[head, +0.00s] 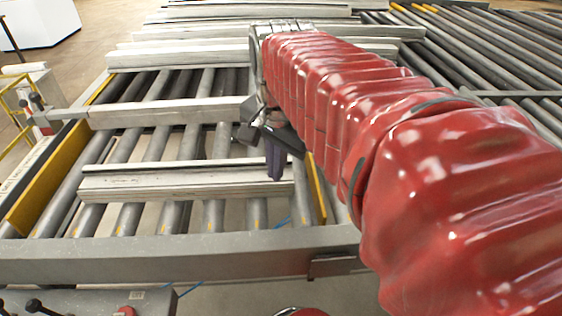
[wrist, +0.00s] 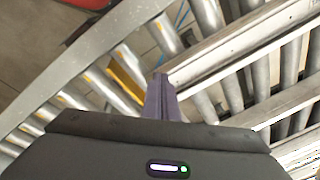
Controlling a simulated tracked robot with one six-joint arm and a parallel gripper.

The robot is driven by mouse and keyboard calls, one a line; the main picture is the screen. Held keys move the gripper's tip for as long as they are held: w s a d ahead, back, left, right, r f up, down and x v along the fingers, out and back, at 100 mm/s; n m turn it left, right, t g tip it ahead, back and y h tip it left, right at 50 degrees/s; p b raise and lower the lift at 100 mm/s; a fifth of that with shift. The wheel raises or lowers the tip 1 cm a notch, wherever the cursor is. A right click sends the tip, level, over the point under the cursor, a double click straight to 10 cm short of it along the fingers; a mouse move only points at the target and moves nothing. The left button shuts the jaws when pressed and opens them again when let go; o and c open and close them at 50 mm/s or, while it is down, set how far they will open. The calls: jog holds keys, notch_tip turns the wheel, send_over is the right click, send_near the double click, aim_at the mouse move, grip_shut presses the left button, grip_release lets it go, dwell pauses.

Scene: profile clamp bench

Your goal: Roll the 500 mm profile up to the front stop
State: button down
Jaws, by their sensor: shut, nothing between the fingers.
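A short silver profile (head: 185,182) lies across the rollers in the near bay; I take it as the 500 mm one, though no length marking is legible. In the wrist view the profile (wrist: 240,38) runs from the fingers to the upper right. My gripper (head: 274,163) is shut and empty, its dark purple fingers pointing down at the profile's right end. In the wrist view the fingers (wrist: 161,100) are together beside that end; I cannot tell whether they touch it. The grey front rail (head: 170,257) crosses the near side. Which part is the front stop is unclear.
A yellow plate (head: 35,190) stands left of the bay, another (head: 317,187) right of it. A grey crossbar (head: 165,113) spans the rollers behind the profile. Longer profiles (head: 180,55) lie farther back. Bare rollers show between the profile and the front rail.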

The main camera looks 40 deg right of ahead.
jog(key=s+d+r+m+g+y, duration=0.1)
jog(key=s+d+r+m+g, duration=0.1)
jog(key=d+m, duration=0.8)
jog(key=shift+s+d+r, duration=0.15)
jog(key=shift+r, duration=0.1)
jog(key=shift+f, duration=0.1)
jog(key=f, duration=0.3)
jog(key=a+f, duration=0.1)
jog(key=f, duration=0.2)
jog(key=w+f, duration=0.1)
jog(key=f, duration=0.2)
jog(key=shift+a+f, duration=0.3)
jog(key=shift+f, duration=0.1)
jog(key=shift+w+a, duration=0.65)
jog(key=shift+a, duration=0.25)
